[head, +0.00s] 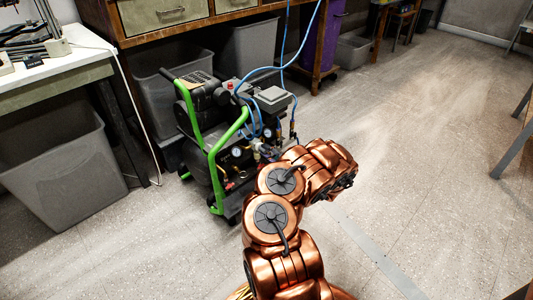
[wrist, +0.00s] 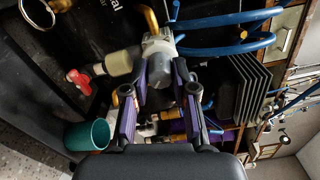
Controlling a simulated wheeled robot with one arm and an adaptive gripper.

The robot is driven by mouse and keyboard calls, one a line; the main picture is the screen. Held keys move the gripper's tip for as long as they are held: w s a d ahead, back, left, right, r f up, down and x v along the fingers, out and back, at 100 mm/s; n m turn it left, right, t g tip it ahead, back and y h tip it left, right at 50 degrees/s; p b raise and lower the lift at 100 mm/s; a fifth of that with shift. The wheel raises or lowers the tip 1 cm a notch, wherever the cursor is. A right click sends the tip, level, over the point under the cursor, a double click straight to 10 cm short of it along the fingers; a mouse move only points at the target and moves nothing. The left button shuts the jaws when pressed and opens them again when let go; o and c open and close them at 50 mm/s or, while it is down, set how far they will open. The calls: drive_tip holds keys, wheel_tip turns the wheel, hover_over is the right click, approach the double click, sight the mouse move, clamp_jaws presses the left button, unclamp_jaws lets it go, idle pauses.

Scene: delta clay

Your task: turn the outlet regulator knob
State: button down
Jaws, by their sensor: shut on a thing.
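The air compressor (head: 212,140) stands on the floor with black parts and green bar handles. In the wrist view, the outlet regulator knob (wrist: 162,68) is a grey cylinder below a pale metal fitting. My gripper (wrist: 162,80) has its purple-padded fingers on either side of the knob and is shut on it. The finger ends partly cover the knob's sides. In the head view my copper arm reaches the compressor's right side. The arm hides the gripper and the knob there.
A red valve handle (wrist: 78,80) sits left of the knob. Blue hoses (wrist: 225,48) run close to the right. A finned block (wrist: 243,88) stands farther right. Grey bins (head: 65,175) and a workbench (head: 185,32) flank the compressor.

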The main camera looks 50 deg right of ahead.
drive_tip(key=n, duration=0.4)
drive_tip(key=shift+w+a+n, duration=0.1)
drive_tip(key=shift+n, duration=2.1)
drive_tip(key=c, duration=0.9)
unclamp_jaws()
